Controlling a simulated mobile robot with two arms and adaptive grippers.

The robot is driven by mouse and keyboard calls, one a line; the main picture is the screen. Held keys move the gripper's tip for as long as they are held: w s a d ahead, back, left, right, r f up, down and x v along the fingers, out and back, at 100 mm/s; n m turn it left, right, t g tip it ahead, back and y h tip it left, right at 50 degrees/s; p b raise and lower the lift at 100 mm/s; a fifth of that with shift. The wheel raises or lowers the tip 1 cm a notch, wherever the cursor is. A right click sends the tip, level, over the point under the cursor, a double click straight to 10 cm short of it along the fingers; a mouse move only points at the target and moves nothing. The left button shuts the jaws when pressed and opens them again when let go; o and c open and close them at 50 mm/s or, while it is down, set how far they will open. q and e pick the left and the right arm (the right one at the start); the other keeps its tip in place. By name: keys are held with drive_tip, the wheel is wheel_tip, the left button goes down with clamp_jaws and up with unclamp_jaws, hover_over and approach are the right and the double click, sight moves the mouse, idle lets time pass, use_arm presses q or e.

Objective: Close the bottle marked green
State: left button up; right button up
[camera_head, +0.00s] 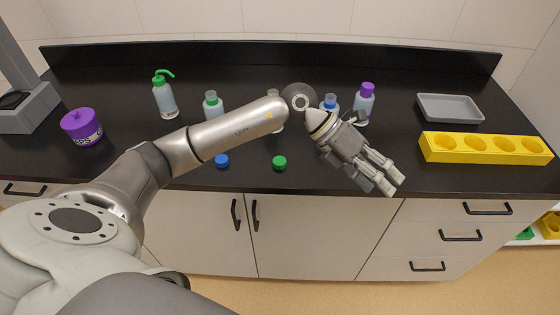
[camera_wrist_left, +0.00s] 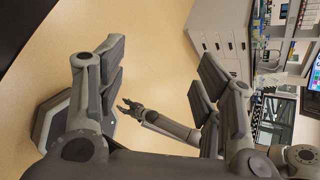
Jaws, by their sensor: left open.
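The bottle with a green neck ring (camera_head: 211,107) stands upright and uncapped at the middle left of the black counter. A green screw cap (camera_head: 279,162) lies near the counter's front edge, with a blue cap (camera_head: 222,160) to its left. My left gripper (camera_head: 383,184) is open and empty over the front edge, right of the green cap and well apart from it.
A green-spouted wash bottle (camera_head: 165,98), a blue-ringed bottle (camera_head: 329,103) and a purple-capped bottle (camera_head: 364,106) stand along the back. My left arm partly hides another bottle. A purple jar (camera_head: 82,128) is left; a yellow rack (camera_head: 484,149) and grey tray (camera_head: 450,107) are right.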

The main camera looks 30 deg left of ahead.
use_arm(q)
drive_tip(key=w+a+f+y, duration=0.25)
drive_tip(key=a+y, duration=0.45)
drive_tip(key=a, duration=0.7)
wheel_tip(320, 180, up, 2)
drive_tip(key=n+g+y, duration=0.1)
drive_tip(key=n+y, duration=0.1)
drive_tip(key=y, duration=0.2)
hover_over(278, 161)
drive_tip(key=shift+w+r, duration=0.1)
wheel_tip(278, 161, down, 4)
drive_tip(key=shift+f+p, duration=0.25)
drive_tip(key=shift+p, duration=0.35)
drive_tip(key=shift+f, duration=0.6)
